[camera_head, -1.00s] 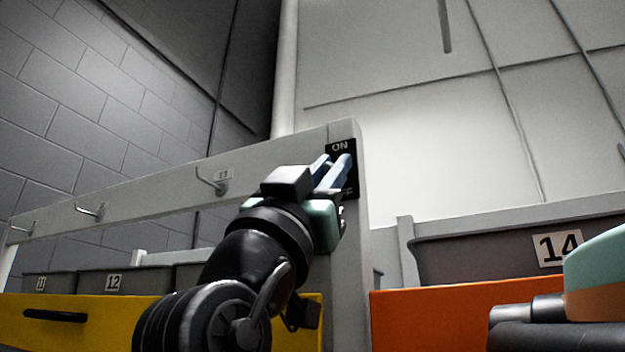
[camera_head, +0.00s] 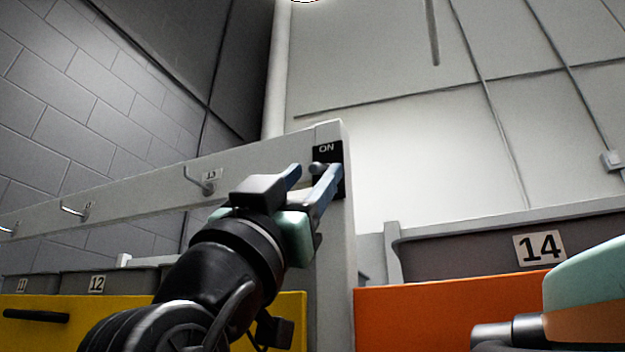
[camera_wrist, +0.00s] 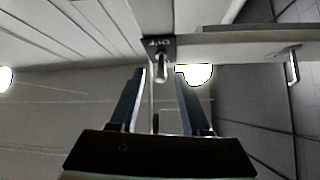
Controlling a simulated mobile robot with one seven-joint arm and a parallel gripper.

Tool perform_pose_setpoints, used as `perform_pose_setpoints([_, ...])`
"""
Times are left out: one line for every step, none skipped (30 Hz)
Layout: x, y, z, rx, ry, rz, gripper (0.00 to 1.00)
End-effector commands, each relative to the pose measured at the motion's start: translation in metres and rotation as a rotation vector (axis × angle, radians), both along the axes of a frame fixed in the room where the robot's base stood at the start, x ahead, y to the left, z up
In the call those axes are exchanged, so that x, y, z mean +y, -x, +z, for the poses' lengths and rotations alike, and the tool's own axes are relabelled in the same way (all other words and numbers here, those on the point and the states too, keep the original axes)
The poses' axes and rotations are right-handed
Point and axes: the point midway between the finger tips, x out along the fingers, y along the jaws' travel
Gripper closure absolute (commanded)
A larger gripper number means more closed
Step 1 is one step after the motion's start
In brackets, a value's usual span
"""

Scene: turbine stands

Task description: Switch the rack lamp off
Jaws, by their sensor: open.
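The black switch plate (camera_head: 332,184) is on the end post of the rack, with "ON" at its top in the head view. Its lower label is hidden behind my gripper there. A grey toggle lever (camera_head: 317,167) sticks out of the plate. My gripper (camera_head: 316,171) is open at the plate, one finger on each side of the lever. I cannot tell whether either finger touches it.
The rack beam (camera_head: 130,190) carries several hooks. Below are a yellow panel (camera_head: 200,318) and an orange panel (camera_head: 430,318). A grey bin marked 14 (camera_head: 450,262) stands at right. Two bright lights, one of them (camera_wrist: 197,75) behind the right finger, show in the wrist view.

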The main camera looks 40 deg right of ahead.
Motion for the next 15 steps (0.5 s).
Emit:
perform_pose_setpoints([0.009,0.001,-0.016,0.0,0.002,0.004,0.53])
perform_pose_setpoints([0.013,0.003,-0.022,-0.002,0.001,0.004,0.53])
perform_pose_setpoints([0.019,0.004,-0.029,-0.001,0.0,0.004,0.53])
perform_pose_setpoints([0.024,0.005,-0.034,0.0,0.002,0.004,0.53])
perform_pose_setpoints([0.028,0.006,-0.039,0.0,0.002,0.004,0.53])
perform_pose_setpoints([0.034,0.008,-0.045,-0.001,0.002,0.005,0.53])
perform_pose_setpoints([0.038,0.009,-0.05,-0.001,0.002,0.005,0.53])
perform_pose_setpoints([0.041,0.01,-0.054,0.0,0.001,0.004,0.53])
perform_pose_setpoints([0.046,0.012,-0.059,0.0,0.002,0.002,0.53])
perform_pose_setpoints([0.049,0.013,-0.063,0.0,0.001,0.003,0.53])
perform_pose_setpoints([0.052,0.014,-0.066,-0.001,0.001,0.003,0.53])
perform_pose_setpoints([0.056,0.014,-0.069,0.0,0.002,0.004,0.53])
perform_pose_setpoints([0.058,0.015,-0.071,0.0,0.001,0.003,0.53])
perform_pose_setpoints([0.06,0.016,-0.073,-0.001,0.001,0.002,0.53])
perform_pose_setpoints([0.062,0.017,-0.075,0.0,0.001,0.001,0.53])
